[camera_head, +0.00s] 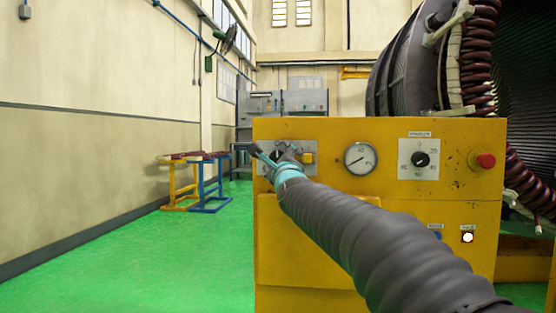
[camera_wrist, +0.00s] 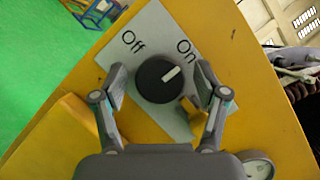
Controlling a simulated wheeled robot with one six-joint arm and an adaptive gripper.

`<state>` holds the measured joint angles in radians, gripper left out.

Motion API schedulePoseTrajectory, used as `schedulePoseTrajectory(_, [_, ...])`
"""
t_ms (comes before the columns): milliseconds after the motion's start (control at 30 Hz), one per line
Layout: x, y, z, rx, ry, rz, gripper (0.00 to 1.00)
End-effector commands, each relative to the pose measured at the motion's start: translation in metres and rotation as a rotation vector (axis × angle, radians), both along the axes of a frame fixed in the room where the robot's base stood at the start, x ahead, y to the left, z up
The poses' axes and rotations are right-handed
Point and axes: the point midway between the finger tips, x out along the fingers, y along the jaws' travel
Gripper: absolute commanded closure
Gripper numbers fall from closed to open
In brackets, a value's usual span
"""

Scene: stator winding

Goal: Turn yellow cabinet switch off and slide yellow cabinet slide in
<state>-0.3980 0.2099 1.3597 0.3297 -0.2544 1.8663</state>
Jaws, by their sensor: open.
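The yellow cabinet (camera_head: 400,203) stands in front of me. Its switch is a round black knob (camera_wrist: 155,80) on a grey plate (camera_wrist: 113,54) marked Off and On. The knob's white mark points up and right, roughly toward On. My gripper (camera_wrist: 160,78) is open, with one finger on each side of the knob; I cannot tell whether they touch it. In the head view my gripper (camera_head: 266,153) is at the plate on the cabinet's upper left and hides the knob. A yellow drawer-like part (camera_head: 310,240), perhaps the slide, stands out below the plate.
A gauge (camera_head: 360,158), a dial (camera_head: 420,159) and a red button (camera_head: 486,160) are right of the plate. A large stator (camera_head: 405,65) is behind the cabinet. Blue and yellow stands (camera_head: 208,206) are at left. Green floor (camera_head: 150,265) there is clear.

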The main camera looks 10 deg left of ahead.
Motion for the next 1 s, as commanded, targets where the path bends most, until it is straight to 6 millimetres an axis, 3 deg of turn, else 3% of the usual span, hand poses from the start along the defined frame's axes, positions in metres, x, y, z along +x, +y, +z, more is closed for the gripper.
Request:
schedulePoseTrajectory(67, [-0.0001,0.0,0.0,0.0,0.0,0.0,0.3])
schedulePoseTrajectory(300, [-0.0003,0.0,-0.0001,0.0,0.0,0.0,0.87])
schedulePoseTrajectory(667, [-0.0001,0.0001,-0.0014,-0.051,0.0,0.0,0.87])
schedulePoseTrajectory(1000, [0.0002,-0.0004,0.0002,-0.233,-0.001,-0.002,0.87])
